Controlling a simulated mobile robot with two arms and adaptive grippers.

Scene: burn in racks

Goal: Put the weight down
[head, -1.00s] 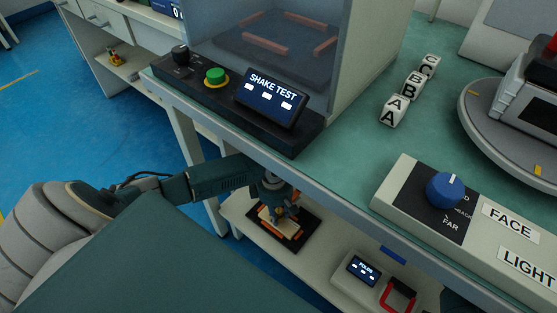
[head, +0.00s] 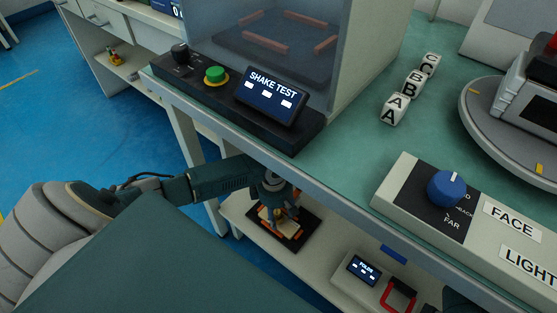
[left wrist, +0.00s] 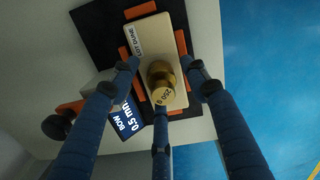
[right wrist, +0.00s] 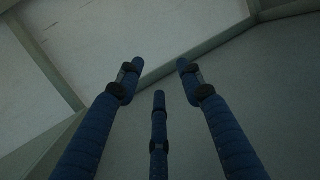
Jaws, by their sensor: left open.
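A brass knobbed weight (left wrist: 161,82) stands on a cream slab (left wrist: 152,38) with a "LOT DUNE" label in the left wrist view. The slab lies on a black plate with orange stops (left wrist: 92,28), on the shelf under the bench. My left gripper (left wrist: 162,90) is open, its fingers spread around the weight with gaps beside it. In the head view my left gripper (head: 279,200) is over the slab, and a bit of the brass weight (head: 280,213) shows below it. My right gripper (right wrist: 160,75) is open and empty in the right wrist view.
A "BOW 0.5 mm" display (left wrist: 127,125) sits beside the plate. The bench edge (head: 330,185) overhangs the shelf close to my left arm. On the bench are a shake test panel (head: 270,95), lettered cubes (head: 409,86) and a knob box (head: 410,190). A red-handled unit (head: 398,294) is on the shelf.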

